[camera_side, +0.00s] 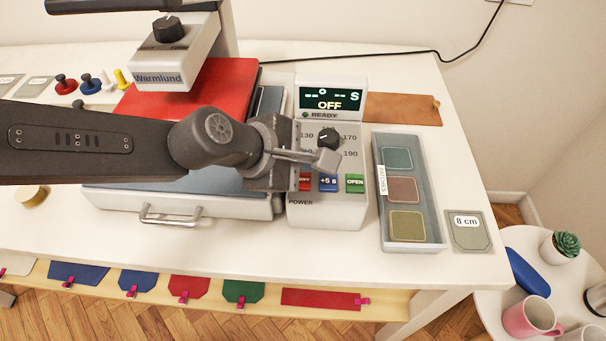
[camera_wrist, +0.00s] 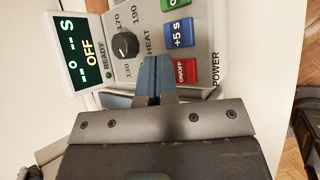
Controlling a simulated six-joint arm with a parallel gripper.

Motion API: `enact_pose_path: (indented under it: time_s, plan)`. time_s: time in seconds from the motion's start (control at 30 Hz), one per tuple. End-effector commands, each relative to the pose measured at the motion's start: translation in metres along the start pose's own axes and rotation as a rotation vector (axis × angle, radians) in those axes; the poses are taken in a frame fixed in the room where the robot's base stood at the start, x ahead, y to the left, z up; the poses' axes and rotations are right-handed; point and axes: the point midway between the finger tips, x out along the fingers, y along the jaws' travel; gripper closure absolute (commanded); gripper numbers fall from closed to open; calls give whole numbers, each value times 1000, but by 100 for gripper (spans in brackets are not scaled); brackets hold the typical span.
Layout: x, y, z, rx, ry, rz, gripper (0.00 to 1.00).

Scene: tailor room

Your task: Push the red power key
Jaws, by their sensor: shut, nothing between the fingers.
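The red power key (camera_wrist: 185,71), marked ON/OFF, sits on the control box beside the POWER label. In the side view the key (camera_side: 305,182) is partly hidden by my gripper. My gripper (camera_side: 327,160) is shut and empty above the control box (camera_side: 328,215). In the wrist view its closed fingertips (camera_wrist: 153,62) point at the panel between the heat dial (camera_wrist: 123,47) and the red key, apart from the key in the picture. I cannot tell how high they are above the panel. The display (camera_side: 330,99) reads OFF.
A blue +5 s key (camera_side: 328,183) and a green OPEN key (camera_side: 355,183) are beside the red key. The heat press with its red pad (camera_side: 215,85) stands to the left. A grey tray of patches (camera_side: 414,240) lies to the right of the box.

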Motion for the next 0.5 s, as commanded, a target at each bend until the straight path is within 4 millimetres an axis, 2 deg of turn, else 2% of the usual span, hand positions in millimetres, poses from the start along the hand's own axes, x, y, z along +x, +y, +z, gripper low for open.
enact_pose_path:
  time_s: [0.5]
  plan:
    - [-31, 23, 21, 0, 5, 2, 100]
